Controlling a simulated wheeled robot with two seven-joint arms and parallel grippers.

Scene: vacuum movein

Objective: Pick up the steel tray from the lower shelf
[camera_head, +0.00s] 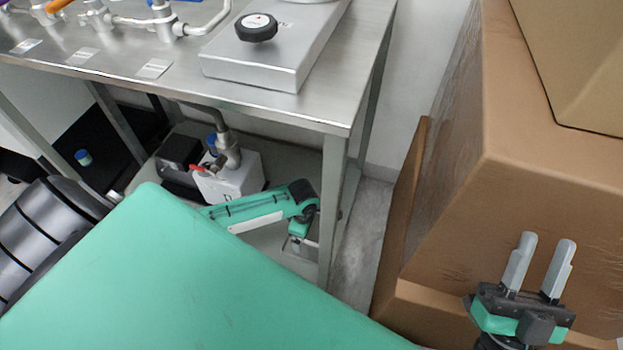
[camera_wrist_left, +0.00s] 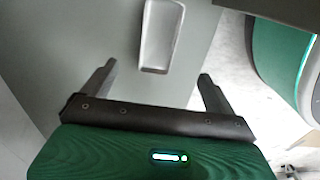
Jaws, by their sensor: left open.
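The steel tray (camera_wrist_left: 158,38) shows in the left wrist view as a pale, shallow, narrow tray with a raised rim. It lies on the grey lower shelf (camera_wrist_left: 95,25), and its far end is cut off by the top of the picture. My left gripper (camera_wrist_left: 157,74) is open and empty. Its two fingers stand apart, one to each side of the tray's near end, without visible contact. In the head view my left arm reaches under the table, and the left fingers are small and hard to make out. My right gripper (camera_head: 548,240) is open and empty at the lower right.
A steel table (camera_head: 330,110) with a flat metal unit (camera_head: 265,62) and pipes stands above the shelf. Its front leg (camera_head: 332,210) is close to my left arm. A white pump box (camera_head: 230,180) stands further in on the shelf. Large cardboard boxes (camera_head: 530,200) fill the right.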

